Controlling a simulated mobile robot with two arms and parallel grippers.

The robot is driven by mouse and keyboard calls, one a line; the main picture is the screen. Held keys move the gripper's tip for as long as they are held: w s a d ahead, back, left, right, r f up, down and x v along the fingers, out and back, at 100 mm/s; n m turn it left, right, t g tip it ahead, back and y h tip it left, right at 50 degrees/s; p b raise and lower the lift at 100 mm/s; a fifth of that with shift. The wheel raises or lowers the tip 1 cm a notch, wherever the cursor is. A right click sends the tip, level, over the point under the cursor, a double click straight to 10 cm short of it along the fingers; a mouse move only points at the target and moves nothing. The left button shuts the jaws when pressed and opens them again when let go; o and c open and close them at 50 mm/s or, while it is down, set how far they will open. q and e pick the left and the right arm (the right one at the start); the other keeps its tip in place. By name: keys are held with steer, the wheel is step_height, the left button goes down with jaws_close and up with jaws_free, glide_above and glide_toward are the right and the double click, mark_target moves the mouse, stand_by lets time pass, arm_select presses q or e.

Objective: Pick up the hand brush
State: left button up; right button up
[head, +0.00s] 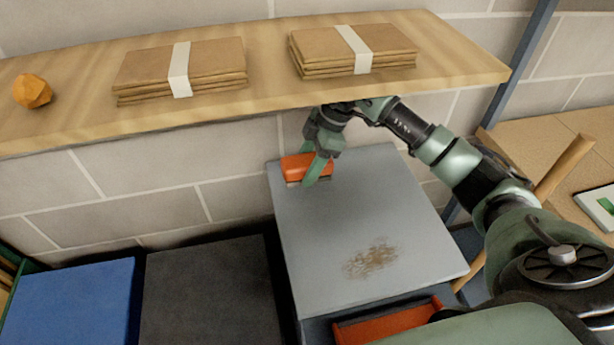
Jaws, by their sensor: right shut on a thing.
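The hand brush (293,166) is an orange block with a pale bristle edge below it. It is at the far left corner of a grey cabinet top (340,222), close to the block wall. My right gripper (313,172) is shut on the hand brush, with one green finger across its front. The far finger is mostly hidden. I cannot tell whether the brush touches the grey top. My left gripper is not in view.
A wooden shelf (270,82) overhangs behind, with two strapped cardboard stacks (185,70) and an orange lump (32,91). Brown crumbs (371,260) lie on the grey top. Blue (70,305) and dark (205,295) boxes stand left. A wooden handle (564,166) rises at right.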

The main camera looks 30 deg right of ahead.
steer(key=s+d+b, duration=0.1)
steer(key=d, duration=0.4)
steer(key=s+d+b, duration=0.1)
steer(key=d, duration=0.4)
steer(key=s+d+b, duration=0.1)
steer(key=s+d, duration=0.1)
steer(key=d, duration=0.4)
steer(key=shift+s+d+f+b, duration=0.1)
steer(key=shift+f+b, duration=0.1)
steer(key=shift+b, duration=0.2)
steer(key=shift+s+d+r, duration=0.1)
steer(key=shift+s+d, duration=0.1)
steer(key=shift+d, duration=0.4)
